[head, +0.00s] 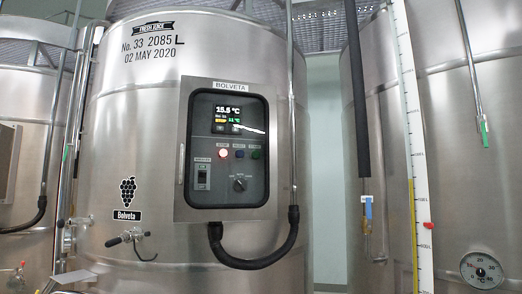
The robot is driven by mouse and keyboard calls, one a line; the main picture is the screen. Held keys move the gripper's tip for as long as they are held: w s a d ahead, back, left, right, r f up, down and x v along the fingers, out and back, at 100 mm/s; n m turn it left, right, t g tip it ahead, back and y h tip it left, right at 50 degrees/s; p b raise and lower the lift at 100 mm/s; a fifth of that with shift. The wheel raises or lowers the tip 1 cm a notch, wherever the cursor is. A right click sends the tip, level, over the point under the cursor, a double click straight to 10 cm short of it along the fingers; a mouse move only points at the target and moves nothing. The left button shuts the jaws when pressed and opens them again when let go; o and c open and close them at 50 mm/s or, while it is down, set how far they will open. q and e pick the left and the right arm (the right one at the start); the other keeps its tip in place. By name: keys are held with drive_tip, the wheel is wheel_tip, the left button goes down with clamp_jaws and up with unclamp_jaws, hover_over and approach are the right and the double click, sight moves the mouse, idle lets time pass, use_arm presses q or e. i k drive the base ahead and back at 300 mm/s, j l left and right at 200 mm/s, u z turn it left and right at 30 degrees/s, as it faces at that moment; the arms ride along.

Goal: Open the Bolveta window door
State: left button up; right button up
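The Bolveta window door (227,198) is on a steel control box fixed to the front of the large central vat. It has a dark rounded frame around a clear pane and looks shut. A small slim handle (182,163) shows at the box's left edge. A "BOLVETA" label (231,86) sits above the pane. Neither of my grippers is in the head view.
The central vat (110,130) fills the middle, with a small tap (130,238) at lower left. A black cable (250,262) loops below the box. Another vat (460,150) stands at right with a dial gauge (481,270). Vertical pipes run between the vats.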

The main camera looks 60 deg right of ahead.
sight(185, 210)
drive_tip(key=z, duration=1.6)
